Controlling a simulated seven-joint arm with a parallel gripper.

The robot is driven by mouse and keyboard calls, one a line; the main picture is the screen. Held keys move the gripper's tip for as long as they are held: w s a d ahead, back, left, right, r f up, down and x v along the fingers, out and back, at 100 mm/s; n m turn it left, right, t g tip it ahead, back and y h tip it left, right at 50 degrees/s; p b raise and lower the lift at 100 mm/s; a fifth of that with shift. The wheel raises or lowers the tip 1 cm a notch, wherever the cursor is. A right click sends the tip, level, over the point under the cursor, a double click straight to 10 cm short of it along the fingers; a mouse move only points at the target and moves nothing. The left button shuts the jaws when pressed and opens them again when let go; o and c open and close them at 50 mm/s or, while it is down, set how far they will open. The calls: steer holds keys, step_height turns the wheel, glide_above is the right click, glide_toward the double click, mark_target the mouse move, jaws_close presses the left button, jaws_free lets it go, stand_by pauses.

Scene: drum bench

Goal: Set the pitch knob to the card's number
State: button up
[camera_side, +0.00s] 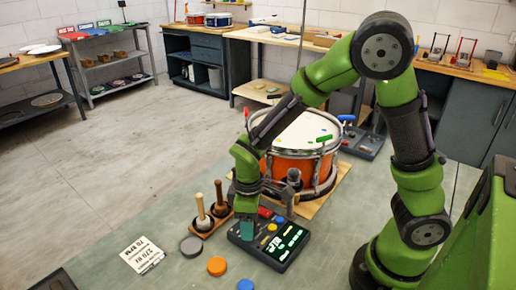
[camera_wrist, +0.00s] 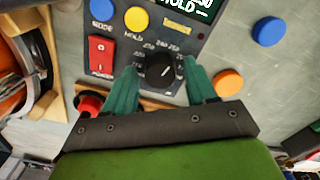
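The black pitch knob (camera_wrist: 160,70) has a white pointer line and sits on a dark panel (camera_side: 268,250) with printed numbers around it. My gripper (camera_wrist: 162,72) has its teal fingers on either side of the knob, with a small gap seeming to show at each side. In the side view my gripper (camera_side: 247,229) is low over the panel and hides the knob. The panel's lit display (camera_side: 285,243) shows green characters. The white card (camera_side: 141,254) lies on the bench, apparently reading 70 BPM and 270 Hz.
A red power switch (camera_wrist: 101,55), a blue button (camera_wrist: 101,9) and a yellow button (camera_wrist: 136,19) are beside the knob. An orange drum (camera_side: 298,160) stands behind the panel. Two wooden-handled tools (camera_side: 209,212) stand left of it. Orange (camera_side: 216,266) and grey (camera_side: 192,246) discs lie nearby.

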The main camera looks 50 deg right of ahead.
steer(key=c, duration=0.9)
steer(key=shift+o, duration=0.2)
steer(key=shift+m, duration=0.4)
steer(key=m, duration=0.5)
steer(key=shift+m, duration=0.3)
steer(key=m, duration=0.5)
steer(key=shift+m, duration=0.3)
steer(key=o, duration=1)
steer(key=shift+o, duration=0.2)
